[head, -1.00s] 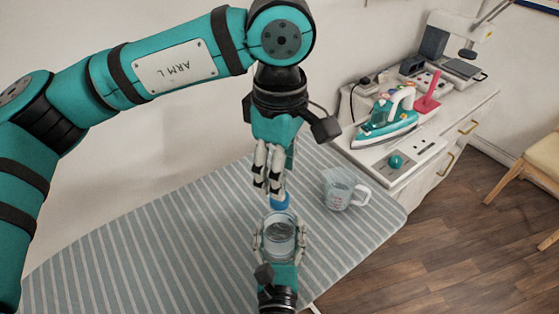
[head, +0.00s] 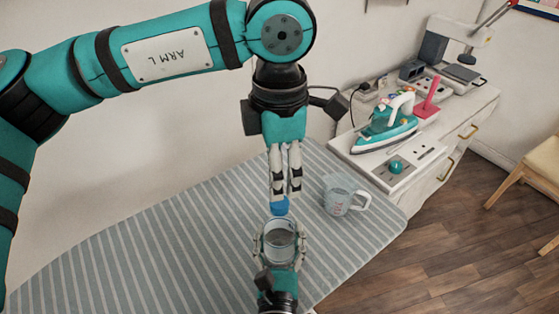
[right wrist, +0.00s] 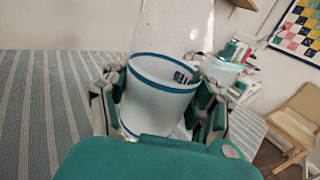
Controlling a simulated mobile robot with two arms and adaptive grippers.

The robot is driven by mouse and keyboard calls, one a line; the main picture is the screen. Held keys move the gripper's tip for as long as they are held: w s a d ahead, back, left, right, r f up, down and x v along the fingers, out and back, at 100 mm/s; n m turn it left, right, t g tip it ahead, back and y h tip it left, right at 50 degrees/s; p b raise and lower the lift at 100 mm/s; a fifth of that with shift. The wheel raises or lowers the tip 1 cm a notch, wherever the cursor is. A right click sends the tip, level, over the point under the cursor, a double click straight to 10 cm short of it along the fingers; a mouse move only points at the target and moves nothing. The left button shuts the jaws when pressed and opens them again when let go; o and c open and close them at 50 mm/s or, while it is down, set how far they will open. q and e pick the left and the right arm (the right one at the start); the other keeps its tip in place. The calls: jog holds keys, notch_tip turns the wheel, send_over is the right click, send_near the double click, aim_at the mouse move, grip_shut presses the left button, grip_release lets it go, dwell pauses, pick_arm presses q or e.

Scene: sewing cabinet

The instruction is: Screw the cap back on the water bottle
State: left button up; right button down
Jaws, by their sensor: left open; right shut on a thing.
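A clear water bottle (head: 279,240) with a white, blue-edged label stands upright over the ironing board, with my right gripper (head: 279,251) shut around its body. The right wrist view shows the bottle's label (right wrist: 158,98) between the fingers; the bottle's top is cut off there. The blue cap (head: 279,207) is at the top of the bottle, just below my left gripper's fingertips. Whether it sits on the neck or slightly above it, I cannot tell. My left gripper (head: 285,197) points down from above and is open, its fingertips close to the cap.
A striped ironing board (head: 160,240) fills the area below, mostly clear at left. A clear measuring jug (head: 338,196) stands close to the right of the bottle. A teal iron (head: 386,133) rests on the white cabinet (head: 440,150). A wooden chair (head: 540,165) is far right.

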aim_at(279, 202)
pick_arm(q)
notch_tip(279, 202, down, 7)
jog(key=shift+r, duration=0.2)
jog(key=shift+c, duration=0.3)
grip_shut()
jog(key=shift+o, duration=1)
grip_release()
notch_tip(279, 202, up, 12)
